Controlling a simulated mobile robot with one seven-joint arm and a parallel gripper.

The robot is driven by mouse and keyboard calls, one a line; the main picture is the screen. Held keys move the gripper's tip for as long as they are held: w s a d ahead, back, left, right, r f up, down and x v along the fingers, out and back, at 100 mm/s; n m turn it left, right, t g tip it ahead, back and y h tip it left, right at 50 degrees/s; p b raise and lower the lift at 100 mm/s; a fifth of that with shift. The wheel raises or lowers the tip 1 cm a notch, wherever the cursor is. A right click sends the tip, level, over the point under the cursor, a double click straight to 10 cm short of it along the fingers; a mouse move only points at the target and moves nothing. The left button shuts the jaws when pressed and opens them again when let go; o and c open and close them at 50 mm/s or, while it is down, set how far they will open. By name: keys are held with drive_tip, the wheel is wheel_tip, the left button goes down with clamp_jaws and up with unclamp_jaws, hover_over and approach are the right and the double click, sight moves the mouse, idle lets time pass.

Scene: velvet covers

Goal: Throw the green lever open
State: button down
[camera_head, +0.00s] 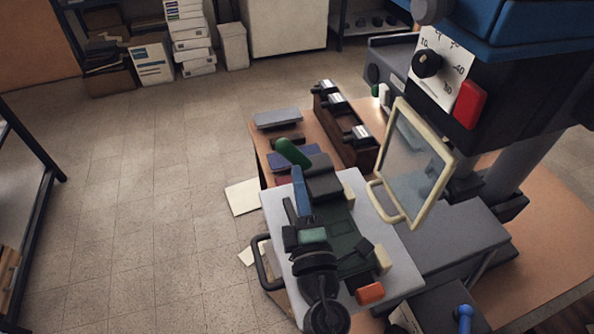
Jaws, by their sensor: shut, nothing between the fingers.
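The green lever (293,152) is a dark green handle with a rounded end. It slants up and to the left from a dark block (323,180) at the far end of a light grey plate (385,215). A blue handle (301,190) stands just nearer than it. My arm comes in from the bottom in black rounded links. My gripper (298,232) seems to be at their far end, over the near left part of the plate, shut and empty. It is nearer than the green lever and apart from it. Its fingertips are hard to make out among the dark parts.
A cream-framed clear guard (418,165) and a blue-and-black machine head (505,70) rise at the right. An orange block (370,293) and cream blocks sit on the plate. A wooden rack (345,125) lies beyond. Open tiled floor (140,210) is at the left.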

drive_tip(key=shift+w+a, duration=0.15)
drive_tip(key=shift+w, duration=0.55)
drive_tip(key=shift+r+p, duration=0.25)
drive_tip(key=shift+p, duration=0.3)
drive_tip(key=shift+r+p, duration=0.15)
drive_tip(key=shift+p, duration=0.7)
